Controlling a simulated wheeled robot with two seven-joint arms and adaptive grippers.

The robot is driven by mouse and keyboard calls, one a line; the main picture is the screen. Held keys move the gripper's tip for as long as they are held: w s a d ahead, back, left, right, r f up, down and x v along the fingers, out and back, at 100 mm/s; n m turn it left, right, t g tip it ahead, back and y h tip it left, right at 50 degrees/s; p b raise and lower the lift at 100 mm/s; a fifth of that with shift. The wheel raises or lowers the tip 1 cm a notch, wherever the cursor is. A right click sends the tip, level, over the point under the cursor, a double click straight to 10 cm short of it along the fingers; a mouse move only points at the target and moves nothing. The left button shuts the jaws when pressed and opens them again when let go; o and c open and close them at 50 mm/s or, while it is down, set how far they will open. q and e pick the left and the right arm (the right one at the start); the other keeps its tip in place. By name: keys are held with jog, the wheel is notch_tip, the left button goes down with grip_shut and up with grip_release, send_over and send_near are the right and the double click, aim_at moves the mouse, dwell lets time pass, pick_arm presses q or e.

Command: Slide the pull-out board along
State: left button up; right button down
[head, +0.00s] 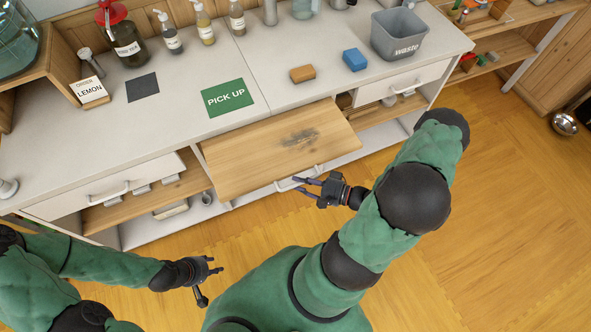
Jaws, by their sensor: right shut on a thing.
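The pull-out board (235,172) is a light wooden panel with a dark smudge on top. It sticks out from the front of the white counter, below the counter top. A pale bar handle (285,185) runs along its front edge. My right gripper (303,185) is at the right part of this handle and shut on it; the fingertips are partly hard to make out. My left gripper (207,280) is away from the board, low over the floor, with its fingers apart and nothing between them.
On the counter are a green PICK UP mat (227,97), an orange sponge (302,74), a blue sponge (355,60) and a grey waste bin (398,35). Closed drawers (105,192) and open shelves (155,197) flank the board. The floor in front (470,230) is clear.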

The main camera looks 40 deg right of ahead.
jog(key=shift+s+a, duration=0.2)
jog(key=shift+s, duration=0.1)
jog(key=c, duration=1.4)
grip_release()
jog(key=shift+s, duration=0.15)
jog(key=shift+d, duration=0.1)
jog(key=v, duration=1.2)
